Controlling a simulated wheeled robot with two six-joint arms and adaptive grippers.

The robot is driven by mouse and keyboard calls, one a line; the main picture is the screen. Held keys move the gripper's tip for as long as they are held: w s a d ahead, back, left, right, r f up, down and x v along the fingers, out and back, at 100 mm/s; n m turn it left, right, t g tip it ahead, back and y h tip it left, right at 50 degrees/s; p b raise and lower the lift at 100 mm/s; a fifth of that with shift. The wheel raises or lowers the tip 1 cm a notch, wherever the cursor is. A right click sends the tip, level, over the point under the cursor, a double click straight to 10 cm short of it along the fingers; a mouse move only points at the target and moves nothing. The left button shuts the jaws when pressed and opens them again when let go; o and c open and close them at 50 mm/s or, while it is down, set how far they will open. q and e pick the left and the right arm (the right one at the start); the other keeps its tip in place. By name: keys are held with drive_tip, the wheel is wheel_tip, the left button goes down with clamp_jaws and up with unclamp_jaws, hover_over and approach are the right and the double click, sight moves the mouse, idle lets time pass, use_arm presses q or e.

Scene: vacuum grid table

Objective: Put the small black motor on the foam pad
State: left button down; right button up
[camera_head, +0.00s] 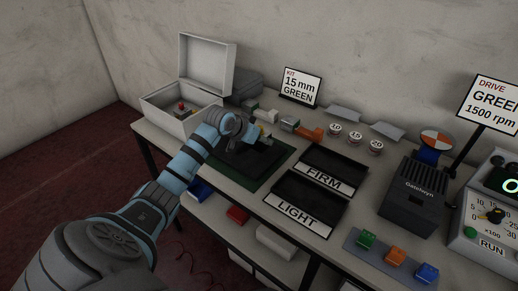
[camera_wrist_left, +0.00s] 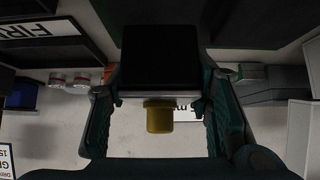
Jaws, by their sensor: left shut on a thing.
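My left gripper (camera_head: 244,136) is over the back part of a dark pad (camera_head: 263,162), which lies on a green mat (camera_head: 284,155). This dark pad appears to be the foam pad. In the left wrist view my left gripper (camera_wrist_left: 158,98) is shut on a small black motor (camera_wrist_left: 160,55), a black block with a pale plate and a short brass-coloured end. One finger is on each side of it. In the head view the gripper mostly hides the motor, and I cannot tell whether the motor touches the pad. My right gripper is not in view.
Trays marked FIRM (camera_head: 323,175) and LIGHT (camera_head: 297,214) are right of the mat. An open white case (camera_head: 170,125) stands at left. Small grey parts and an orange part (camera_head: 312,134) lie behind the mat. A black machine (camera_head: 412,200) stands at right.

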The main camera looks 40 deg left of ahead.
sight(258, 146)
use_arm(q)
drive_tip(key=shift+f+b, duration=0.3)
drive_tip(key=shift+f, duration=1.6)
drive_tip(key=c, duration=0.8)
unclamp_jaws()
drive_tip(key=shift+s+d+f, duration=0.1)
drive_tip(key=shift+s+r, duration=0.25)
drive_tip(key=shift+r, duration=0.1)
drive_tip(key=p+v, duration=0.2)
drive_tip(key=v, duration=0.9)
drive_tip(key=shift+s+r+p, duration=0.1)
drive_tip(key=shift+p, duration=0.2)
